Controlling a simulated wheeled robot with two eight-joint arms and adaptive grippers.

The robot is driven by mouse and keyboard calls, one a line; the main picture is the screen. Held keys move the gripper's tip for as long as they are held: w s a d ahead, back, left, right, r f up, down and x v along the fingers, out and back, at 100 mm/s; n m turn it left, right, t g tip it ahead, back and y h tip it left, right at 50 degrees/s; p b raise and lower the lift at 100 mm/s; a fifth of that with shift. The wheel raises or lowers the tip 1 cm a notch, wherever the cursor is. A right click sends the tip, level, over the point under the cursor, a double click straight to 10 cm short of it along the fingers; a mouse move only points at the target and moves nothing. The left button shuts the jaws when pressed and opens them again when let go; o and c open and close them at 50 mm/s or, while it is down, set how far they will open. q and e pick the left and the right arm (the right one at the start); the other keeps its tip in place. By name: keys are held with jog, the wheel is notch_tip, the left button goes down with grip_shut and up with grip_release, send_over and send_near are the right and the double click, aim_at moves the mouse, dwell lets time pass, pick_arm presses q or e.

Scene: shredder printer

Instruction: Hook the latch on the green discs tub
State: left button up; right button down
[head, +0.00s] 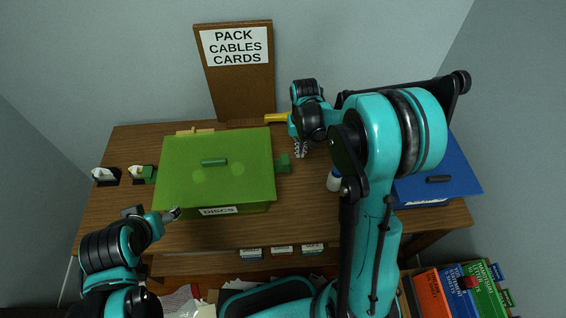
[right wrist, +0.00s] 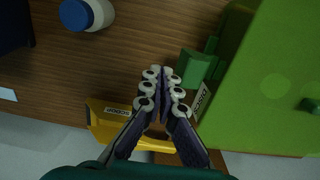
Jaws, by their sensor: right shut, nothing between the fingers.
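The green discs tub (head: 262,207) stands on the left half of the desk with its green lid (head: 235,180) down. A small green latch (head: 283,163) sticks out from its right side; it also shows in the right wrist view (right wrist: 196,66). I cannot tell whether the latch is hooked. My right gripper (head: 301,152) is shut and empty, just right of the latch. In the right wrist view the right fingertips (right wrist: 163,76) are close beside the latch, with a small gap. My left gripper (head: 174,213) is by the tub's front left corner; its jaw opening is unclear.
A yellow tool (head: 277,118) lies behind the latch. A white bottle with a blue cap (right wrist: 86,14) stands right of the tub. A blue tub (head: 445,170) is partly hidden by my right arm. A sign board (head: 240,95) stands at the back.

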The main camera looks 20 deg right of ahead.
dwell(0.3)
notch_tip(320, 180, up, 7)
jog(key=p, duration=0.5)
jog(key=shift+d, duration=0.1)
dwell(0.4)
jog(key=s+a+r+n+t+b, duration=0.1)
jog(key=s+a+r+t+b, duration=0.1)
jog(key=s, duration=0.6)
jog(key=s+a+r+n+t+b, duration=0.1)
jog(key=s+a+r+t+b, duration=0.2)
jog(key=s+a+t, duration=0.2)
jog(key=shift+s+r+n, duration=0.3)
jog(key=shift+s+r, duration=0.05)
jog(key=shift+s, duration=1.1)
